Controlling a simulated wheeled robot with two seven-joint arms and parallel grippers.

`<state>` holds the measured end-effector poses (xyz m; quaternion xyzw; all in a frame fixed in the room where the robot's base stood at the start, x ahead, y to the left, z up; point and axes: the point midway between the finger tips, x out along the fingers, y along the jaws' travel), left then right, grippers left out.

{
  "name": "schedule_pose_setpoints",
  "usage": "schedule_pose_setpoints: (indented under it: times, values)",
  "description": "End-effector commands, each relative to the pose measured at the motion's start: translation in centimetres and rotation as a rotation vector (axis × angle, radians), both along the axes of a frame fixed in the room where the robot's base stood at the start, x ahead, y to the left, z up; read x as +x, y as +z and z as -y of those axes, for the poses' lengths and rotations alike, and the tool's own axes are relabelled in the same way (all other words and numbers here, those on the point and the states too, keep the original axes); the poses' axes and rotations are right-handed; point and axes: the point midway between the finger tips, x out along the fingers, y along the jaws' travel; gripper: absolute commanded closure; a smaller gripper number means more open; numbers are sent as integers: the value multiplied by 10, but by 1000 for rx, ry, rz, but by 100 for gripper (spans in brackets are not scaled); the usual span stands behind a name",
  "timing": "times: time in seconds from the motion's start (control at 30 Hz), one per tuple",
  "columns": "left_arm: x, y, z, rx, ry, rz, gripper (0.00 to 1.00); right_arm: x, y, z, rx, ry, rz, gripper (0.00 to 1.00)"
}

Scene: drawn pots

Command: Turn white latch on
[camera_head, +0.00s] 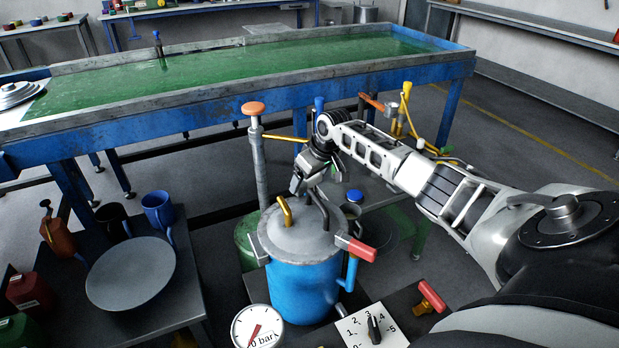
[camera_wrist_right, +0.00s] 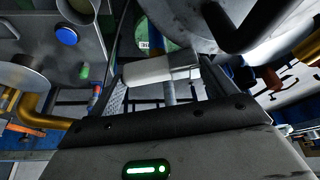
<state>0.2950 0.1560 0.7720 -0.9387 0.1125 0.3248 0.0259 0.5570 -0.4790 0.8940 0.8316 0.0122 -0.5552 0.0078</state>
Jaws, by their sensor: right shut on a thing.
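The blue pot (camera_head: 303,285) has a grey lid (camera_head: 298,235) with a yellow handle and a dark handle, and a red latch (camera_head: 357,248) at its right side. The white latch (camera_wrist_right: 150,70) shows in the right wrist view as a pale bar with a grey metal end, lying across between my fingers. My right gripper (camera_head: 303,182) is at the far side of the lid and shut on the white latch; it also shows in the wrist view (camera_wrist_right: 165,85). In the head view my gripper hides the latch. My left gripper is out of view.
A gauge (camera_head: 257,328), a white dial plate (camera_head: 372,326) and a red lever (camera_head: 431,296) are in front of the pot. A side table (camera_head: 190,290) with mugs and a plate stands at left. A long blue-framed green table (camera_head: 230,75) stands behind.

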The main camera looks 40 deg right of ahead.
Motion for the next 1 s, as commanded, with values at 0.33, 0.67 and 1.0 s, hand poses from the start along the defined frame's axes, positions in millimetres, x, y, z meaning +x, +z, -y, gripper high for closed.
schedule_pose_setpoints:
  times: [0.33,0.67,1.0]
  values:
    - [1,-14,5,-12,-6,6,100,1,-3,2,5,322,3,39]
    - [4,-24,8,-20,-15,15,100,2,-2,3,3,576,4,39]
    - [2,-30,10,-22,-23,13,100,2,-1,4,0,706,0,39]
